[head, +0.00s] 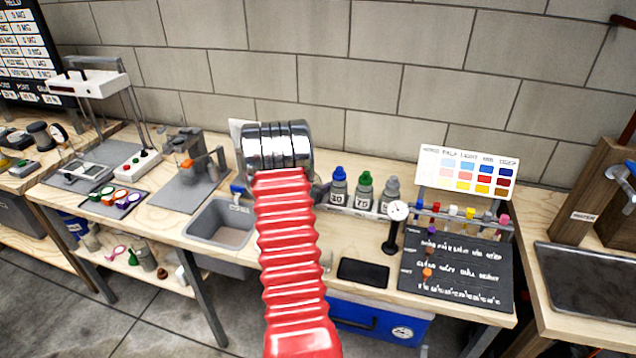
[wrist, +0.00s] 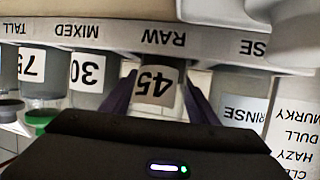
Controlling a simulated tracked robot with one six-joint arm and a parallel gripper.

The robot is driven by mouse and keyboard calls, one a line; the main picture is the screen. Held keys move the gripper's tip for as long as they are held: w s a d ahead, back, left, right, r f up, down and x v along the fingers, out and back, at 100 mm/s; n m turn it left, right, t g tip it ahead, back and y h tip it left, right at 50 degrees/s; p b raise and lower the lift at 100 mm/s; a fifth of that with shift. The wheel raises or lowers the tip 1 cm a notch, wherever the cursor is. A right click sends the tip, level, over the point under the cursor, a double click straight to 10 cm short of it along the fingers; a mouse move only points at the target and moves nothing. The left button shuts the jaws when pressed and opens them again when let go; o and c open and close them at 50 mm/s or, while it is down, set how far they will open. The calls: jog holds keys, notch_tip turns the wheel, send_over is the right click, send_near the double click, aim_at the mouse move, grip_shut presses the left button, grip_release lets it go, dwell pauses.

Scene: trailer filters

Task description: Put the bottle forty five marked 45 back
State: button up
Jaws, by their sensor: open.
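The bottle marked 45 (wrist: 157,88) is in the middle of the wrist view, which is upside down. It stands in line with the word RAW on the rack's pale strip (wrist: 100,36). My gripper (wrist: 160,76) is open, with a dark purple finger on each side of the bottle. I cannot tell whether either finger touches it. In the head view my red arm and silver wrist hide the gripper and this bottle.
Close beside it stand bottle 30 (head: 338,188) with a blue cap and bottle 75 (head: 363,192) with a green cap. A grey-capped bottle (head: 389,194), a dial gauge (head: 397,211) and a black pad (head: 362,271) are further right. A sink (head: 221,222) lies left.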

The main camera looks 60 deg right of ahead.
jog(key=shift+a+r, duration=0.1)
jog(key=shift+v, duration=3.65)
jog(key=shift+w+r, duration=0.1)
